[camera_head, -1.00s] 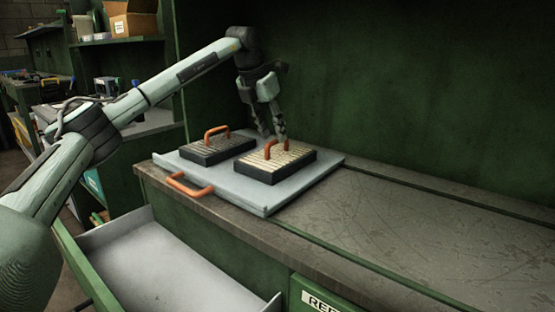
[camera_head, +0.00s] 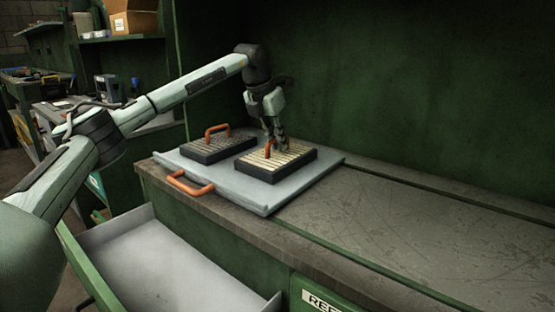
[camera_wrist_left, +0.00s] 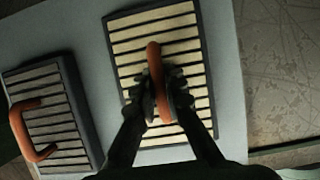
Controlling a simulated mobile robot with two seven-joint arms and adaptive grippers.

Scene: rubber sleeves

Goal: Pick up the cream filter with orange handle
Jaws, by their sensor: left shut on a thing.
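The cream filter (camera_head: 293,162), a black-framed block with cream pleats and an orange handle (camera_head: 267,150), lies on the right side of a grey tray (camera_head: 250,199). My left gripper (camera_head: 277,149) reaches down over it from behind and is shut on the orange handle. In the left wrist view, the fingers (camera_wrist_left: 160,100) sit on both sides of the handle (camera_wrist_left: 153,57), above the cream pleats (camera_wrist_left: 186,62). The filter appears flat on the tray. My right gripper is not in view.
A grey filter (camera_head: 225,149) with its own orange handle lies beside it on the tray's left. The tray has an orange handle (camera_head: 190,184) at its front. The bench top (camera_head: 430,220) to the right is bare. An open drawer (camera_head: 165,265) sticks out below.

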